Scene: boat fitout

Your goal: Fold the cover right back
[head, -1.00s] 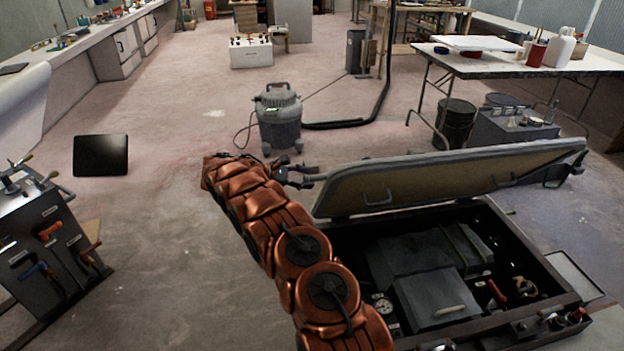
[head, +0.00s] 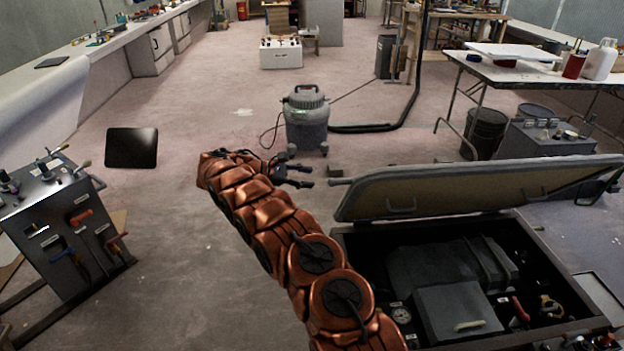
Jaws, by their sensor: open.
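The cover (head: 480,187) is a thick grey panel with a tan inner face and handles. It stands raised and tilted over the back of an open dark box (head: 362,243); its right end is cut off by the picture edge. Grey machinery (head: 445,265) shows inside the box. My gripper (head: 303,175), at the end of my copper-coloured arm, is left of the cover's left end. Its dark fingers are apart and empty, with a small gap to the cover.
A grey vacuum (head: 307,122) with a black hose stands behind my gripper. A control stand (head: 65,230) is at left, near a dark panel (head: 131,148). A white table (head: 540,72) stands at back right.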

